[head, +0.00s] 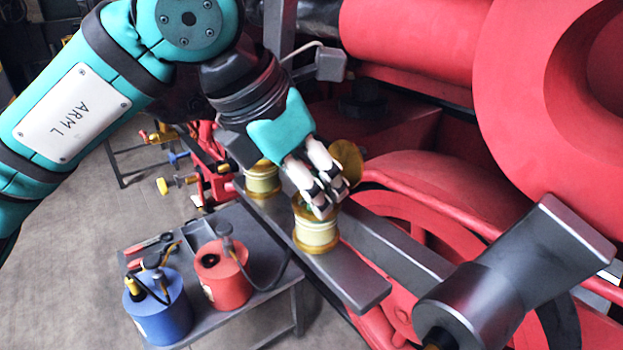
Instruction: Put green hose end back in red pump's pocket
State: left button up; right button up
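My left gripper (331,202) points down over the nearer brass-and-cream oil cup (316,236). Its fingertips are at the cup's mouth, and I cannot tell whether they are closed on anything. A small patch of green shows at the cup's rim beside the fingers; most of it is hidden. The red pump (222,279) stands on the grey table at the lower middle. My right gripper is not in view.
A blue pump (161,312) stands left of the red one on the grey table (265,318). A second oil cup (262,181) sits farther back on the grey bar (352,287). Big red machine parts (415,40) and a grey cylindrical piece (515,275) crowd the right.

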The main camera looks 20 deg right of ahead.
pick_arm(q)
jog(key=shift+w, duration=0.1)
jog(key=shift+c, duration=1)
jog(key=shift+w+a, duration=0.1)
jog(key=shift+w, duration=0.1)
grip_shut()
jog(key=shift+f, duration=0.1)
jog(key=shift+w+r+p, duration=0.15)
jog(key=shift+r+p, duration=0.55)
jog(key=shift+r, duration=0.35)
jog(key=shift+r+p, duration=0.5)
jog(key=shift+r, duration=0.45)
jog(key=shift+r+p, duration=1.35)
jog(key=shift+r, duration=0.8)
jog(key=shift+f, duration=0.1)
